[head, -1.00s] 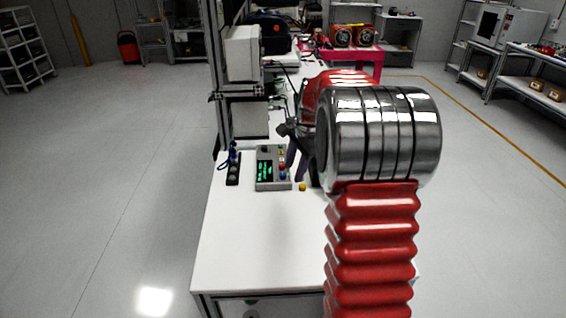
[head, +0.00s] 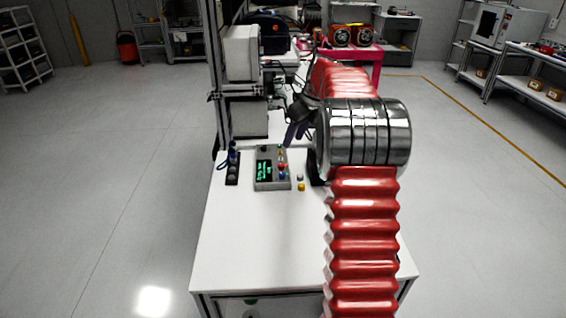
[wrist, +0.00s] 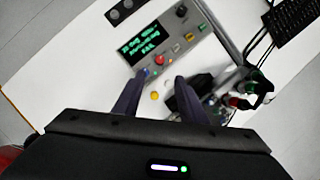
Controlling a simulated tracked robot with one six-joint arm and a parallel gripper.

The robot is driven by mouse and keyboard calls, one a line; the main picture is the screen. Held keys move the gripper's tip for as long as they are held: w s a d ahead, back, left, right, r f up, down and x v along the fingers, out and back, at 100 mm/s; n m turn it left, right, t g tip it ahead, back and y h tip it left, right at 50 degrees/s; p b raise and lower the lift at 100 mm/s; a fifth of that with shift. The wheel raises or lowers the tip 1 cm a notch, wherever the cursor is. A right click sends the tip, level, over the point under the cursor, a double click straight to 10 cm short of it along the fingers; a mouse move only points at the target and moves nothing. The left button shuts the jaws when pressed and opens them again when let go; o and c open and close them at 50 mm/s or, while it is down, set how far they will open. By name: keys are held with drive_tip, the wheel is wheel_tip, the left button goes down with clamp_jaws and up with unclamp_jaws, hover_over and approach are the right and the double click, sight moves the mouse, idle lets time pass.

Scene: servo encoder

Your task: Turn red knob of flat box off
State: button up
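The flat box (head: 264,184) is grey with a green-lit display and lies on the white table. Its red knob (head: 282,167) is on the right side; in the wrist view the red knob (wrist: 160,60) sits below the display. A blue knob (wrist: 142,72) is close beside it. My gripper (wrist: 161,79) is open, its two dark fingers apart and nothing between them at the tips. In the wrist view the tips are just below the red knob, one on each side. In the head view my gripper (head: 296,132) is beyond the box's far right corner, partly hidden by my arm.
Yellow (head: 301,187) and pale (head: 300,177) small round pieces are just right of the box. A dark strip with round parts (head: 232,170) is left of it. Equipment and cables crowd the far side. The table's front (head: 270,240) is clear.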

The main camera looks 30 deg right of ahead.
sight(282, 165)
idle(0.4)
drive_tip(key=x, duration=1.4)
drive_tip(key=shift+c, duration=0.2)
clamp_jaws()
